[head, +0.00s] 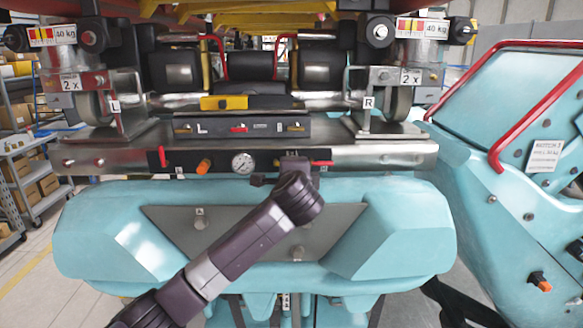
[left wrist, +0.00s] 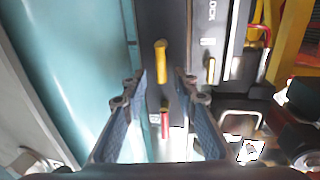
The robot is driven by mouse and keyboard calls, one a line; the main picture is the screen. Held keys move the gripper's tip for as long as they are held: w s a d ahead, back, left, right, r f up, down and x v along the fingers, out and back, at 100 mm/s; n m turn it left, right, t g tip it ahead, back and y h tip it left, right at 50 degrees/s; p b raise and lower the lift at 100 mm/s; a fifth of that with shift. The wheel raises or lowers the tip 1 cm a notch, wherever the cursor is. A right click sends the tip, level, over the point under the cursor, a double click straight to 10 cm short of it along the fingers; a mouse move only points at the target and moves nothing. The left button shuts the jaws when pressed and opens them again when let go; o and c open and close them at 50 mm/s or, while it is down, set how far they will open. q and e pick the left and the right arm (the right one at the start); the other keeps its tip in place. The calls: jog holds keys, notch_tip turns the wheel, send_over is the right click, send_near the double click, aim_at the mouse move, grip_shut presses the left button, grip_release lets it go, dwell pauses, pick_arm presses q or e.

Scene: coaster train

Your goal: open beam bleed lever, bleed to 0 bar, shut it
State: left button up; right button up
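The dark lower panel (head: 262,160) carries a red lever (head: 163,156) at left, an orange knob (head: 203,166), a round white gauge (head: 243,163) and a red lever (head: 321,163) at right. The gauge needle is too small to read. My left gripper (head: 290,168) is at the panel's right part; its wrist hides its fingertips in the head view. In the left wrist view my left gripper (left wrist: 162,88) is open and empty. A yellow lever (left wrist: 161,62) stands between and beyond its fingertips, and a red lever (left wrist: 165,124) shows between the fingers. I cannot tell which is the bleed lever.
An upper panel (head: 240,127) with a red and a yellow lever (head: 293,127) sits just above. The teal beam (head: 110,235) lies below the lower panel. At right is a teal body with red rails (head: 535,110). A shelf (head: 25,170) with boxes stands at left.

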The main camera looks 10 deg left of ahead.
pick_arm(q)
jog(key=shift+s+r, duration=0.1)
jog(key=v, duration=1.1)
jog(key=shift+s, duration=0.35)
jog(key=shift+d, duration=0.1)
